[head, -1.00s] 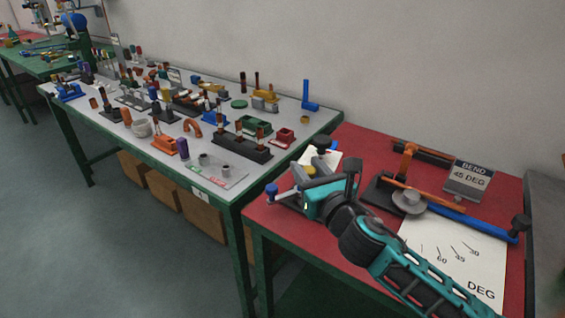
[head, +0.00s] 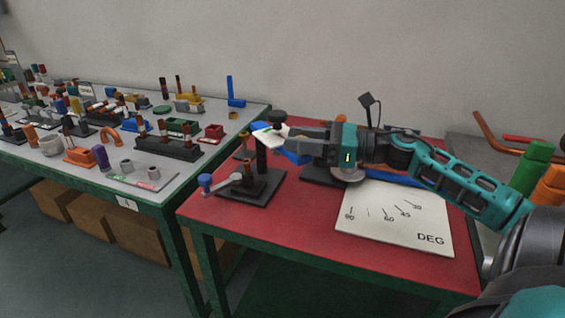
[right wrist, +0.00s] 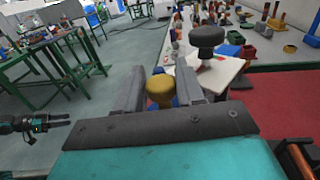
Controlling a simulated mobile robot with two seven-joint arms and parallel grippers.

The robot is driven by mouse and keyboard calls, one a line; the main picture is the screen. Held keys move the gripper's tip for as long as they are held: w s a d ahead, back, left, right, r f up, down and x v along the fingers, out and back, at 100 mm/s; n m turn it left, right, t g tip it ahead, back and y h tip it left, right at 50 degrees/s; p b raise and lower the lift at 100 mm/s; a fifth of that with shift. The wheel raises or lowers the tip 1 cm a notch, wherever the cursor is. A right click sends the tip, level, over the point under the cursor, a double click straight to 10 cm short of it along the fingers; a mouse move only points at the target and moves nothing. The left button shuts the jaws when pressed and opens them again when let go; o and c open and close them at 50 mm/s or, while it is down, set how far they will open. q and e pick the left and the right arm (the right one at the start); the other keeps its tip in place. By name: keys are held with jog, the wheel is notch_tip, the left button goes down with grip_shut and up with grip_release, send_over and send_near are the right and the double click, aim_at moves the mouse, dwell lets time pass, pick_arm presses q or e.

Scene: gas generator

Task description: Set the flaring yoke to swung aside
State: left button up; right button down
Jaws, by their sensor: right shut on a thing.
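The flaring tool stands at the left of the red table, with a black base (head: 250,188), an upright post and a blue-ended crank (head: 205,180). A black knob (head: 277,118) rises beside my gripper; it also shows in the right wrist view (right wrist: 207,36). Blue parts, seemingly of the yoke (head: 296,156), show below the jaws. My right gripper (head: 287,134) is shut on a yellow knob (right wrist: 160,87), which lies between its fingers. The gripper hides much of the yoke. My left gripper (right wrist: 62,123) shows small in the right wrist view; its opening is unclear.
A white degree sheet (head: 390,218) lies on the red table (head: 310,221) at the front right. The bender behind it is partly hidden by my arm. A grey table (head: 172,192) crowded with parts stands left. The red table's front left is clear.

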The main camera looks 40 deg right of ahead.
jog(key=d+n+g+y+b, duration=0.1)
jog(key=d+g+y+b, duration=0.1)
jog(key=b, duration=0.1)
jog(key=d+n+g+y+b, duration=0.2)
jog(key=d+b, duration=0.1)
jog(key=b, duration=0.1)
jog(key=shift+w+n, duration=0.1)
jog(key=shift+n, duration=0.2)
jog(key=shift+d+r, duration=0.1)
dwell(0.3)
jog(key=c, duration=0.9)
grip_release()
jog(key=shift+o, duration=0.2)
